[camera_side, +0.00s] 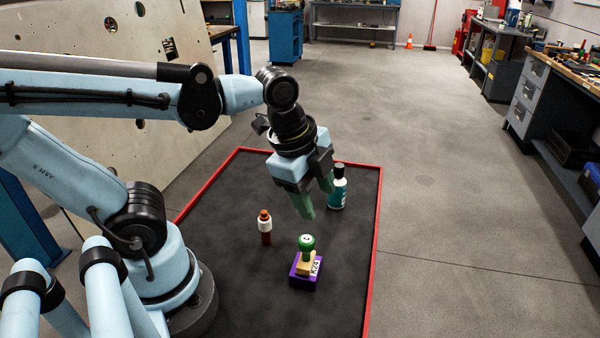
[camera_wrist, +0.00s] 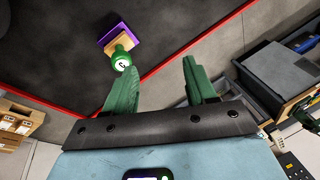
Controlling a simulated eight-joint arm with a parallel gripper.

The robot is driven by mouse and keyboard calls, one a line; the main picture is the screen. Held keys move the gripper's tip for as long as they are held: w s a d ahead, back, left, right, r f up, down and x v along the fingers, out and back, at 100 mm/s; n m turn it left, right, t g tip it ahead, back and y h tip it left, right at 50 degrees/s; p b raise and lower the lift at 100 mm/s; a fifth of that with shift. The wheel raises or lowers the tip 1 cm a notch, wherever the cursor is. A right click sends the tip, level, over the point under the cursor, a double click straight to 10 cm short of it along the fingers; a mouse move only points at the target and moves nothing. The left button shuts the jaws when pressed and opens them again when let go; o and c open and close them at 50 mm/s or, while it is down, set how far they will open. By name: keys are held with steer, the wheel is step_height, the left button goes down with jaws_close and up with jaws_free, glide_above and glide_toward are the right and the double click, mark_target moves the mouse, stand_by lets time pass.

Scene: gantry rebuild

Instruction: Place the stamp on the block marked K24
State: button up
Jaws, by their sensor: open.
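The stamp has a round green knob (camera_side: 307,242) and a pale wooden base (camera_side: 304,265). It stands upright on top of the purple block (camera_side: 303,282), which bears a white K24 label on one side. My gripper (camera_side: 317,202) is open and empty, above and behind the stamp and apart from it. In the wrist view the stamp's green knob (camera_wrist: 122,61) and the purple block (camera_wrist: 111,31) show beyond the left finger of my gripper (camera_wrist: 155,68). Nothing is between the fingers.
An orange bottle with a white band (camera_side: 265,229) stands left of the block. A teal bottle with a black cap (camera_side: 338,190) stands behind it, close to my gripper. The dark mat (camera_side: 345,250) has a raised red rim and is clear around the block.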

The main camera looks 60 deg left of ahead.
steer(key=a+n+t, duration=0.1)
steer(key=n, duration=0.3)
steer(key=w+a+n+t, duration=0.1)
steer(key=n, duration=0.4)
steer(key=w+a+n+t, duration=0.1)
steer(key=n, duration=0.3)
steer(key=shift+w+f+t, duration=0.1)
steer(key=shift+w+t, duration=0.1)
steer(key=shift+t, duration=0.1)
